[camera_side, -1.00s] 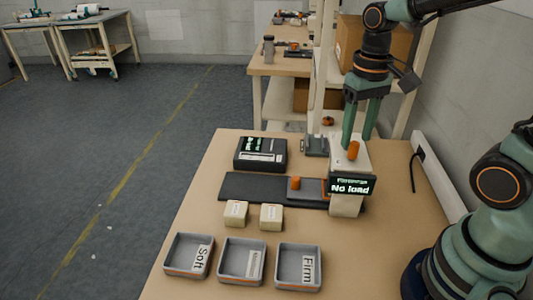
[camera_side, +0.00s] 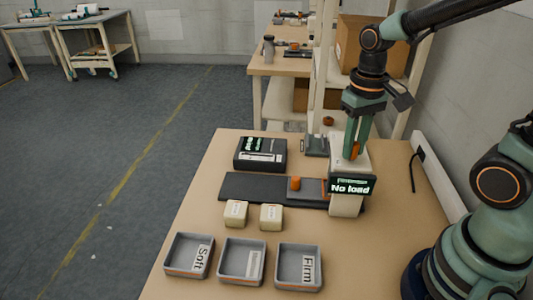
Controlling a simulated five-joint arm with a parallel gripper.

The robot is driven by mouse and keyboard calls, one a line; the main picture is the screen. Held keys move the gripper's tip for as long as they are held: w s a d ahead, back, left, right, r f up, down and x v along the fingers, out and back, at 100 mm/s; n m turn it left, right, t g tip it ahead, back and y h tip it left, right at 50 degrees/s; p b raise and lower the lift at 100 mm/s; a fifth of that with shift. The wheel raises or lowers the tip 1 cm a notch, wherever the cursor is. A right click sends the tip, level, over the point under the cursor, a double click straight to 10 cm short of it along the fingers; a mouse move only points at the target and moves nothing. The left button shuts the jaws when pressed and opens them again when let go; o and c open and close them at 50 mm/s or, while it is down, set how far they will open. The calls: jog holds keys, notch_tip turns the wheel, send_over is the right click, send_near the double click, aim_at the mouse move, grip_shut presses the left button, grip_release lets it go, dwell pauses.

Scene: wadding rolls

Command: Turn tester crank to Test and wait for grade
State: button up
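The tester (camera_side: 345,205) is a pale upright housing with a dark display (camera_side: 352,186) reading "No load"; the smaller line above is too small to read surely. Its orange crank handle (camera_side: 355,150) is on top, partly hidden by my fingers. My gripper (camera_side: 357,152) points down with its fingertips around or beside the handle. Whether the fingers press on it is unclear. An orange cylinder (camera_side: 295,183) stands on the tester's grey plate, left of the housing.
Three grey trays stand along the front: Soft (camera_side: 188,270), one with an unreadable label (camera_side: 241,278), and Firm (camera_side: 298,284). A black device (camera_side: 260,153) with a lit display sits behind the dark base. The table's right side is mostly clear.

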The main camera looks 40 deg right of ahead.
grip_shut()
jog(key=shift+w+a, duration=0.3)
jog(key=shift+w, duration=0.35)
jog(key=shift+w+a, duration=0.3)
jog(key=shift+w, duration=0.35)
jog(key=shift+w, duration=0.15)
jog(key=shift+w+d, duration=0.2)
jog(key=shift+w, duration=0.95)
jog(key=shift+w+d, duration=0.9)
jog(key=shift+w, duration=0.1)
